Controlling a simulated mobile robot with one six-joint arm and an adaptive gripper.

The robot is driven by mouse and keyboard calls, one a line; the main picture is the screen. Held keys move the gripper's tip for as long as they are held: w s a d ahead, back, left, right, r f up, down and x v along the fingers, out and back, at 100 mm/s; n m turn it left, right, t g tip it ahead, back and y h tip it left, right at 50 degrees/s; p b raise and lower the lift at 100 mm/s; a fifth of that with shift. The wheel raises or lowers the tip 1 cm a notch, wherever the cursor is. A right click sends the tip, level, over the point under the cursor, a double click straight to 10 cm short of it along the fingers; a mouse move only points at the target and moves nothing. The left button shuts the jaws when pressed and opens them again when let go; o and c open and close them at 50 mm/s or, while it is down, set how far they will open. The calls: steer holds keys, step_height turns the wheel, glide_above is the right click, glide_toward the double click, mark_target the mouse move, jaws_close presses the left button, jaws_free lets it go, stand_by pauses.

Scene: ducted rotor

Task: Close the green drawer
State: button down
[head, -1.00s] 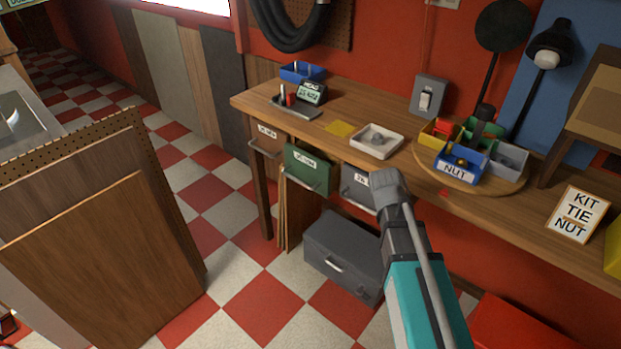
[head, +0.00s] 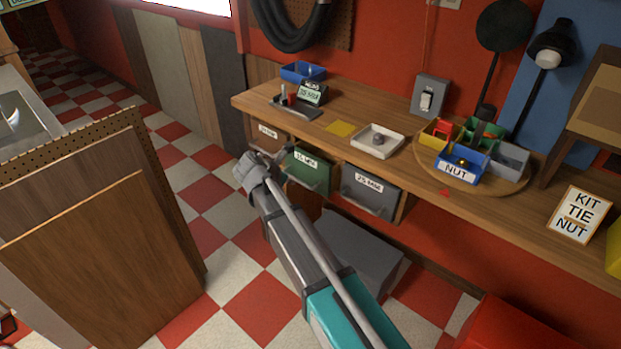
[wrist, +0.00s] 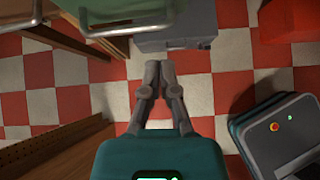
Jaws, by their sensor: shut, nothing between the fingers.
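The green drawer (head: 312,172) is the middle one of three under the workbench, with a white label and a grey bar handle. How far it stands out is hard to judge in the head view. Its green part (wrist: 88,12) and handle also show at the top left of the wrist view. My gripper (head: 243,168) is to the left of the green drawer in the head view, below the brown drawer. Its fingertips (wrist: 159,68) meet in the wrist view, with nothing between them. They appear apart from the green drawer. My arm hides some space below it.
A brown drawer (head: 270,137) is left of the green one and a grey drawer (head: 370,190) right of it. A grey toolbox (head: 355,250) stands on the floor below. Leaning boards (head: 95,250) stand at left.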

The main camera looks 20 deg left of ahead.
steer(key=shift+s+a+r+n, duration=0.15)
steer(key=shift+a+n, duration=0.15)
steer(key=shift+a, duration=0.3)
steer(key=shift+f, duration=0.2)
